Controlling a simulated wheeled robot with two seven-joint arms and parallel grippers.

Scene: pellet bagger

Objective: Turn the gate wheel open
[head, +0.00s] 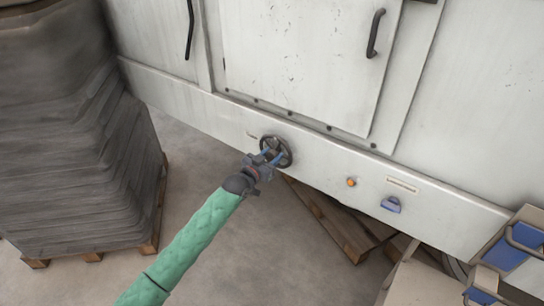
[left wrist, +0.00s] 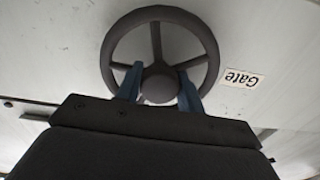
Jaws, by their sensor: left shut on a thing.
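The gate wheel (head: 277,151) is a dark round handwheel with spokes on the white lower panel of the machine. It also shows large in the left wrist view (left wrist: 159,19), beside a label reading "Gate" (left wrist: 243,78). My left gripper (head: 270,156) reaches it at the end of a green-sleeved arm. Its blue fingers (left wrist: 158,86) lie on either side of the wheel's hub and are shut on the wheel. The exact contact is partly hidden by the gripper body. My right gripper is not in view.
An orange button (head: 351,182) and a blue knob (head: 391,204) sit on the panel to the right. A tall stack of grey bags (head: 75,140) stands on a pallet at left. Another pallet (head: 335,222) lies under the machine. Blue-and-white boxes are at lower right.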

